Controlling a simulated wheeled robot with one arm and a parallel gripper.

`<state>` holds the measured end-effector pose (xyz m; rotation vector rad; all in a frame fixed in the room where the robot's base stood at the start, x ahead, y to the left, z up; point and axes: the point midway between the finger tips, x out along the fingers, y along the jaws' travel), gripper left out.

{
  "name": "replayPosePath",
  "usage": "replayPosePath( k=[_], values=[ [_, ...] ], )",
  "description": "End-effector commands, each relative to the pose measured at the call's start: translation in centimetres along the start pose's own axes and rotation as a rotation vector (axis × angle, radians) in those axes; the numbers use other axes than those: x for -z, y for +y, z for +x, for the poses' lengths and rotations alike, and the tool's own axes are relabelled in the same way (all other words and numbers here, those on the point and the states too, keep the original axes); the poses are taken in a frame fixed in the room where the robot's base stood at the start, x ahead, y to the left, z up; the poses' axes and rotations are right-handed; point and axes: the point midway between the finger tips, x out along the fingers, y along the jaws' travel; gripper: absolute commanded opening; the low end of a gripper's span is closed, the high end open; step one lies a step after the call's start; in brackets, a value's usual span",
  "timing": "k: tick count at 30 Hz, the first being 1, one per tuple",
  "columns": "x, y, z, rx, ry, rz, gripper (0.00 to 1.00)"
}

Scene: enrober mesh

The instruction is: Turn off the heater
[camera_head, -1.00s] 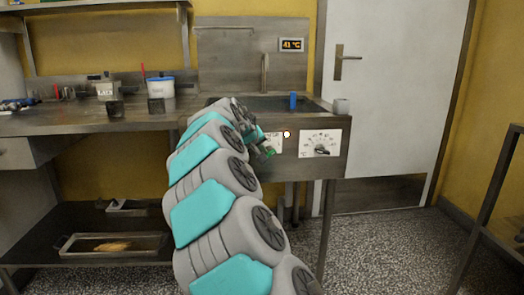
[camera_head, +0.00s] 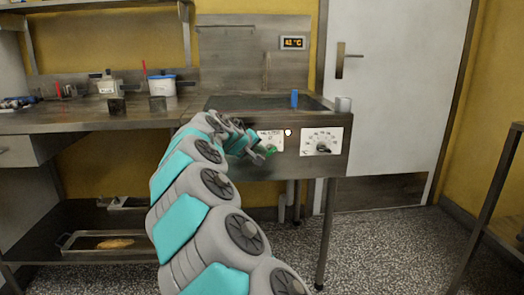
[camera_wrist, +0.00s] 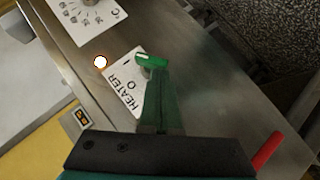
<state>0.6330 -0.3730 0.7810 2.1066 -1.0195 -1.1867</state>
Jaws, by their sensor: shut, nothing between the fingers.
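The white heater plate (camera_head: 271,135), marked HEATER, I and O, is on the front panel of the steel unit. In the wrist view the plate (camera_wrist: 122,80) shows its lettering turned on its side. A bright green switch piece (camera_wrist: 150,60) stands at the plate's edge, beside the I mark; its base is hidden behind my fingers. My gripper (camera_wrist: 158,85) is shut and empty, with its tips right at the green piece; I cannot tell whether they touch. In the head view my gripper (camera_head: 262,153) is in front of the plate's lower part.
A round white lamp (camera_head: 288,132) glows between the heater plate and a dial plate (camera_head: 321,141). A display (camera_head: 292,43) reads about 41 °C.

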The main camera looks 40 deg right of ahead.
Motion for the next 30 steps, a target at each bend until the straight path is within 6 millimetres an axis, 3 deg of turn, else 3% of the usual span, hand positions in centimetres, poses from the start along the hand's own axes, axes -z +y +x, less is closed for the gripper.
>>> replayPosePath(
  k=[16,30],
  values=[
    [-0.5,-1.0,0.4,-0.186,-0.002,-0.186,0.0],
    [-0.9,-1.8,0.9,-0.184,-0.001,-0.185,0.0]
  ],
)
